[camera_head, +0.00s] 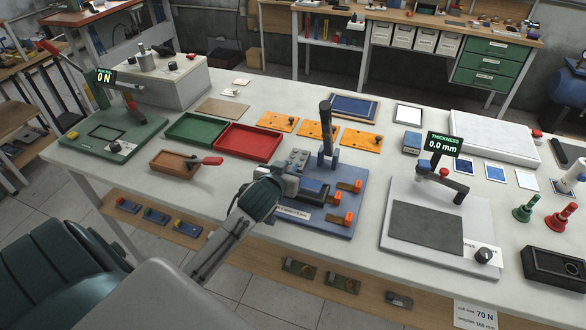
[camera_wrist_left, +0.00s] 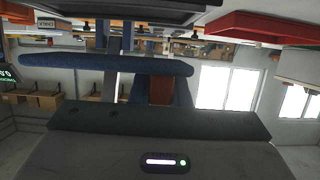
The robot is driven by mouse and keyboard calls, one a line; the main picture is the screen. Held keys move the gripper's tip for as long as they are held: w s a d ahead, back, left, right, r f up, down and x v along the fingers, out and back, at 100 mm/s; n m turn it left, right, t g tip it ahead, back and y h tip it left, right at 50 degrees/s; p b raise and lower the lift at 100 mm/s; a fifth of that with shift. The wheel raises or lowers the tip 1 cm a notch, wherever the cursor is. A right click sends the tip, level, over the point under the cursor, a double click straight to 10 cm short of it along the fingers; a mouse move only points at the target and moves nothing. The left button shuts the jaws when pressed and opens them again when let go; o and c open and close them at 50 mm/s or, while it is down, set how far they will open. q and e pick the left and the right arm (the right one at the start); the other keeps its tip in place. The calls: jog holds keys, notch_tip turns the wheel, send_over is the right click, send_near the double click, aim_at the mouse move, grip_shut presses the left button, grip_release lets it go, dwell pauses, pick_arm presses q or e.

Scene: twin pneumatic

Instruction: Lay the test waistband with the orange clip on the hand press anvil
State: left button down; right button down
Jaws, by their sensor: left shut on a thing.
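The hand press stands on a blue base at mid-table, with a dark upright lever (camera_head: 326,125). Orange clip-like pieces (camera_head: 347,196) with tan parts show at its right side. My left gripper (camera_head: 297,183) is low over the left side of this base, its fingertips largely hidden. In the left wrist view it is shut on a blue strip (camera_wrist_left: 120,65), apparently the test waistband; a brown patch (camera_wrist_left: 160,92) shows below the strip. I cannot make out the waistband's orange clip there, nor whether the strip touches the anvil, which is hard to separate from the gripper. My right gripper is out of view.
Red (camera_head: 249,141) and green (camera_head: 196,128) trays and a brown box (camera_head: 176,163) lie left of the press. A thickness gauge (camera_head: 428,227) stands to the right. Orange plates (camera_head: 323,130) lie behind. A green-based force tester (camera_head: 113,135) is at far left.

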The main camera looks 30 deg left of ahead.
pick_arm(q)
jog(key=shift+w+f, duration=0.1)
jog(key=shift+w, duration=0.9)
notch_tip(320, 180, down, 3)
jog(key=shift+f+p, duration=0.2)
jog(key=shift+p, duration=0.7)
jog(key=shift+f, duration=0.25)
jog(key=c, duration=1.4)
grip_release()
jog(key=shift+o, duration=0.2)
jog(key=shift+r, duration=0.1)
